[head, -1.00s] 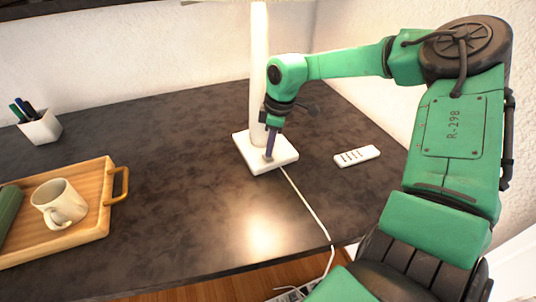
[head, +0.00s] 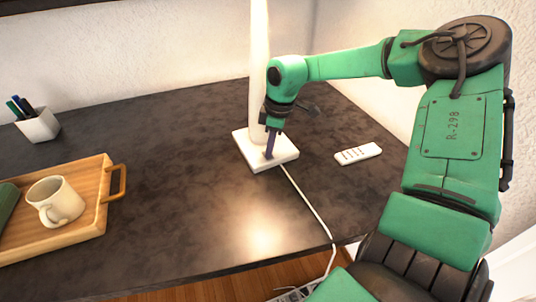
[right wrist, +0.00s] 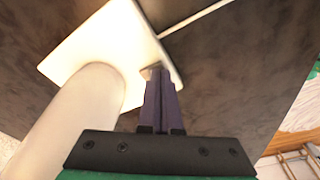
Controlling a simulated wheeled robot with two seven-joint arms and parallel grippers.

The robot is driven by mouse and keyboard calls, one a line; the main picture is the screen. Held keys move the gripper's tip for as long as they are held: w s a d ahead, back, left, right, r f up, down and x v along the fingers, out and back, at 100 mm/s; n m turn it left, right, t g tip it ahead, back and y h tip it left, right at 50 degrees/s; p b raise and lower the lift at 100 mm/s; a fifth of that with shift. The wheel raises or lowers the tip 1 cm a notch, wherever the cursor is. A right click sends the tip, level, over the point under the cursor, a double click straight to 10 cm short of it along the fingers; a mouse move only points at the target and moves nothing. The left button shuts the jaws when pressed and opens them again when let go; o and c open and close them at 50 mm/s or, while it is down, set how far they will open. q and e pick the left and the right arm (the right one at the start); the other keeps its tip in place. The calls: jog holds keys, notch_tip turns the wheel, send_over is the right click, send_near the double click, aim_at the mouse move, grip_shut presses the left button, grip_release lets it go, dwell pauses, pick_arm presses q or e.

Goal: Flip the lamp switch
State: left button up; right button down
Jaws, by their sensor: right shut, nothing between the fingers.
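The lamp has a tall white column (head: 259,60) and a square white base (head: 283,160) on the dark table. Its top is cut off in the head view. My right gripper (head: 269,154) points down at the front part of the base, its purple fingers shut and empty. In the right wrist view, the shut fingertips (right wrist: 155,74) are at a small greyish piece on the lamp base (right wrist: 98,45), likely the switch. The fingers partly hide it, and I cannot tell its position or whether they touch it. My left gripper is not in view.
A white cord (head: 309,203) runs from the base over the table's front edge. A white remote (head: 358,154) lies to the right. A wooden tray (head: 88,215) with a mug (head: 62,203) is at left, a pen cup (head: 40,127) behind it. The table's middle is clear.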

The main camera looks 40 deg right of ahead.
jog(key=shift+f, duration=0.1)
notch_tip(320, 180, up, 7)
jog(key=p, duration=0.4)
dwell(0.3)
dwell(0.4)
